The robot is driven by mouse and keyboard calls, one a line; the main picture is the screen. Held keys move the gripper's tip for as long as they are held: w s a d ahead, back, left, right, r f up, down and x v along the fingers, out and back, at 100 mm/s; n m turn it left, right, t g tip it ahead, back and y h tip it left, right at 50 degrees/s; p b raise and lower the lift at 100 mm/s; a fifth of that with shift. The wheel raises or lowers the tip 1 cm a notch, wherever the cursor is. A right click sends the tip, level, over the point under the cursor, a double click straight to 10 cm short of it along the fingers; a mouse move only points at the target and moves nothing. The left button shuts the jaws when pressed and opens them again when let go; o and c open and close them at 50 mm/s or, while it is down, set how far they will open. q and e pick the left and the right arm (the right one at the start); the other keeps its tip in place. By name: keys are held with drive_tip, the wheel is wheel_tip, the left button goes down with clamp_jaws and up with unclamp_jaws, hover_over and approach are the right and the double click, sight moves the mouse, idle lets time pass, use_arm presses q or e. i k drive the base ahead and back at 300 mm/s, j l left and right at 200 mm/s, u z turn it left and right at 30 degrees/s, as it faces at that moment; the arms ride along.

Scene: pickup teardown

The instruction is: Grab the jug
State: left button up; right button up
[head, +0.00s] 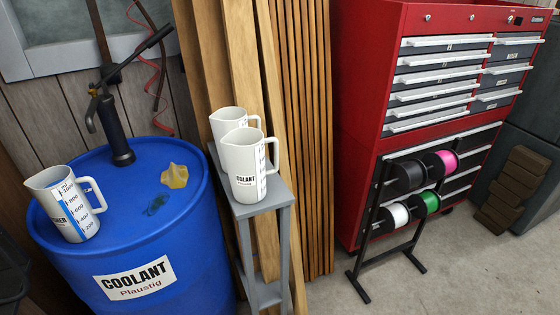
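A white jug (67,206) with a blue scale and a handle on its right stands upright on the blue coolant barrel. A second white jug (241,168), with "COOLANT" lettering and a dark scale, stands upright on a narrow grey stand. A third white jug (226,119) stands just behind it, partly hidden by it. All three handles point to the right. Neither of my grippers is in the head view.
The blue barrel (205,250) carries a hand pump (115,130), a yellow rag-like lump (174,176) and a dark stain. Wooden boards lean behind the grey stand (280,196). A black spool rack (376,200) stands before the red tool cabinet (362,80). Floor at lower right is clear.

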sight(57, 190)
drive_tip(key=j+z, duration=0.15)
drive_tip(key=j, duration=0.35)
drive_tip(key=k+j+z, duration=0.15)
drive_tip(key=j, duration=0.35)
drive_tip(key=j+z, duration=0.2)
drive_tip(key=j, duration=0.3)
drive_tip(key=k+j+z, duration=0.15)
drive_tip(key=j, duration=0.35)
